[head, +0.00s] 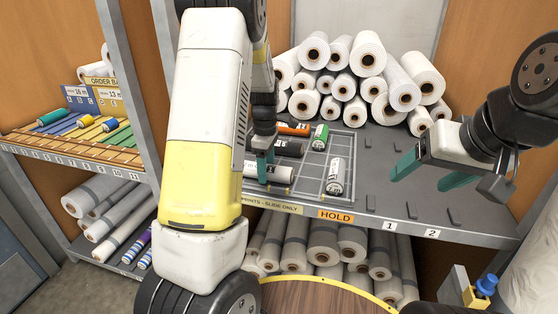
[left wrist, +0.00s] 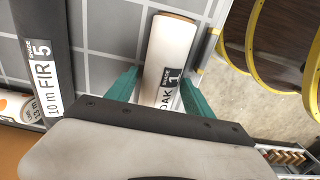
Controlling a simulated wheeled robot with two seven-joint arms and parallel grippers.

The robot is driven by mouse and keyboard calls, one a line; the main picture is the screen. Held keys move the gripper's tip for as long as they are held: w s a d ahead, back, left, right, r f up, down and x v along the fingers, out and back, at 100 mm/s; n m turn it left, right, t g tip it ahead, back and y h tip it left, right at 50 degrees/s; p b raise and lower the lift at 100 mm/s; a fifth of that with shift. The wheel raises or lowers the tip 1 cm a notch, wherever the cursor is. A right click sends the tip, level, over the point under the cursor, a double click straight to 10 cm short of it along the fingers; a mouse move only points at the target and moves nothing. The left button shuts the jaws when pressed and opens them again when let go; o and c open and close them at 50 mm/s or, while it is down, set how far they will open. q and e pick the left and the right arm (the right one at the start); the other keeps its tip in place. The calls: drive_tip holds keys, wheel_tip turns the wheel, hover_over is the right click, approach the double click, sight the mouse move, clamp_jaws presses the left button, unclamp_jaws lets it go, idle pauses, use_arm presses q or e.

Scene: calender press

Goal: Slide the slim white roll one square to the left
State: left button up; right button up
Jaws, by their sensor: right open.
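A slim white roll (head: 264,172) lies along the front edge of a gridded tray (head: 312,180). In the left wrist view this white roll (left wrist: 166,55), with a black-and-white label reading OAK and 1, lies between my left gripper's teal fingers. My left gripper (head: 264,152) is low over it, one finger on each side; whether both touch it is unclear. A second white roll (head: 336,177) lies front to back at the tray's right side. My right gripper (head: 428,175) is open and empty above the shelf on the right.
A dark roll (head: 288,148), labelled FIR 5 in the left wrist view (left wrist: 45,60), lies behind the white roll. Orange-marked (head: 294,129) and green (head: 320,136) rolls lie at the tray's back. Tray squares between the white rolls look bare. Large rolls (head: 368,55) are stacked behind.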

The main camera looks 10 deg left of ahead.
use_arm(q)
drive_tip(key=shift+o, duration=0.6)
wheel_tip(320, 180, up, 8)
drive_tip(key=shift+f, duration=0.1)
